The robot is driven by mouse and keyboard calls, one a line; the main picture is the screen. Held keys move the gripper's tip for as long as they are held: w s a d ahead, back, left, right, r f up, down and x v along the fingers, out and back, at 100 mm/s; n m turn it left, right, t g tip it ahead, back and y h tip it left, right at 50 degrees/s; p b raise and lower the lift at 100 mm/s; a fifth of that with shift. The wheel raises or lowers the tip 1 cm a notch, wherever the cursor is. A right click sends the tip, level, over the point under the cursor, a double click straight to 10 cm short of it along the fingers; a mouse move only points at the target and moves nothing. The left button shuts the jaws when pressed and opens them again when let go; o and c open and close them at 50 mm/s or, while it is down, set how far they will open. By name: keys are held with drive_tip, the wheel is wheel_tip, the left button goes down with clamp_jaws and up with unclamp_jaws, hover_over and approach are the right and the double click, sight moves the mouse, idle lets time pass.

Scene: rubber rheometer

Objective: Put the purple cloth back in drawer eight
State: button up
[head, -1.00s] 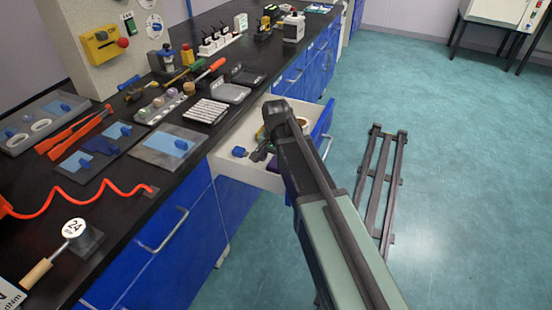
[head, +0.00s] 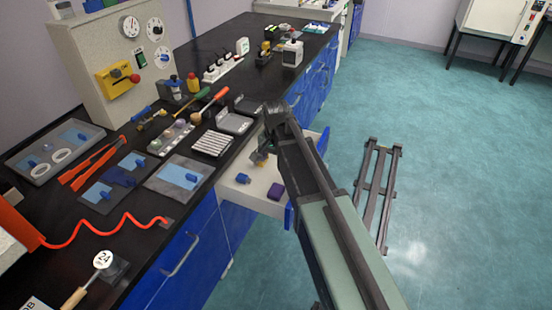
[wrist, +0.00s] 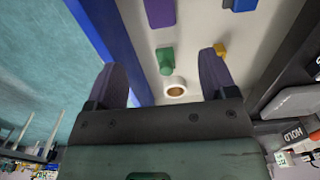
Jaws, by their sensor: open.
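The purple cloth (head: 276,191) lies as a small folded block on the white floor of the open drawer (head: 256,200), near its front corner. In the wrist view the purple cloth (wrist: 160,12) shows at the top edge, beyond the fingertips. My gripper (wrist: 162,62) is open, with nothing held between its spread fingers. It is over the drawer, apart from the cloth. In the head view my gripper (head: 260,156) is partly hidden by my arm. The drawer's number is not readable.
The drawer also holds a green piece (wrist: 165,58), a tape roll (wrist: 174,87), a yellow piece (wrist: 221,50) and a blue piece (head: 243,178). The black worktop (head: 216,172) edge runs beside the drawer. A dark slatted rack (head: 378,195) lies on the floor; the floor to the right is clear.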

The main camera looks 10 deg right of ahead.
drive_tip(key=s+n, duration=0.7)
drive_tip(key=s, duration=1)
drive_tip(key=shift+s+n, duration=0.3)
drive_tip(key=shift+s, duration=0.05)
drive_tip(key=shift+c, duration=0.4)
